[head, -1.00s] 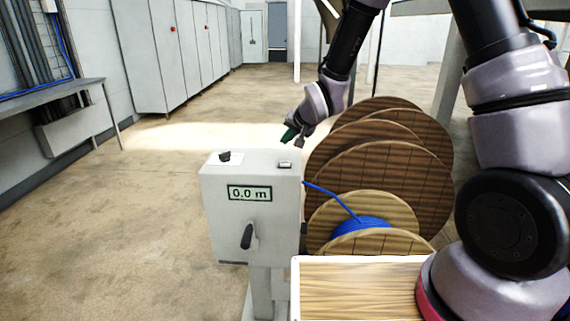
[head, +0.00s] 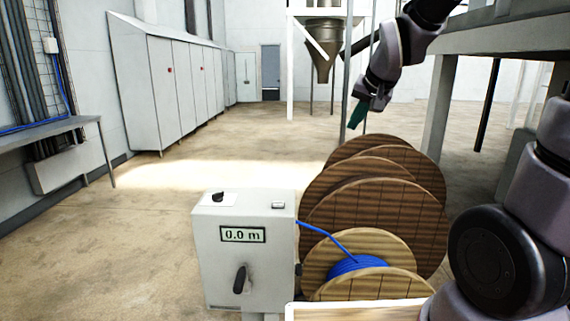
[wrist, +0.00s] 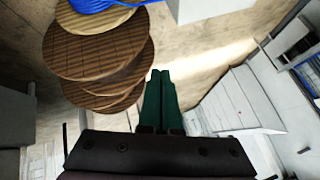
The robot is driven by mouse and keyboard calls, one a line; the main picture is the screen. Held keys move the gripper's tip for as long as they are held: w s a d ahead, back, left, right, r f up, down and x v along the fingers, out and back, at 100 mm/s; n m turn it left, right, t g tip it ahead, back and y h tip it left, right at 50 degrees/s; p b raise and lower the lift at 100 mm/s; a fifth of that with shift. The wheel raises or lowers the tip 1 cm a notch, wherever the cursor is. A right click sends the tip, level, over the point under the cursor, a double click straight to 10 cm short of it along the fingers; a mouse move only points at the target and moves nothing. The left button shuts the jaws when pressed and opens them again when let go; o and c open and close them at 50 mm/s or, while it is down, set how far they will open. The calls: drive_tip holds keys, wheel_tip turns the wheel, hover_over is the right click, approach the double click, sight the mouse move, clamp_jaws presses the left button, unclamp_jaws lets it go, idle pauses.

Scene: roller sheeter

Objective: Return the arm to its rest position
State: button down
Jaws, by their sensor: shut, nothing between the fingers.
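My gripper (head: 357,114) is raised above and behind the stacked wooden reels in the head view, clear of everything. Its green fingers also show in the wrist view (wrist: 160,95), pressed together with nothing between them. My arm reaches up from the lower right and bends over at the top of the head view.
A grey meter box (head: 244,262) reading 0.0 m stands at front centre. Blue cable (head: 357,266) runs from it to a wooden reel. Several larger wooden reels (head: 368,215) lean behind. A bench (head: 50,135) and grey cabinets (head: 165,85) line the left. Floor between is free.

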drive_tip(key=s+d+r, duration=0.3)
drive_tip(key=s, duration=0.5)
drive_tip(key=s+d+r, duration=0.3)
drive_tip(key=s+d, duration=0.1)
drive_tip(key=s, duration=0.5)
drive_tip(key=shift+d+r+m, duration=0.15)
drive_tip(key=shift+r+m, duration=0.1)
drive_tip(key=shift+m, duration=0.05)
idle(0.8)
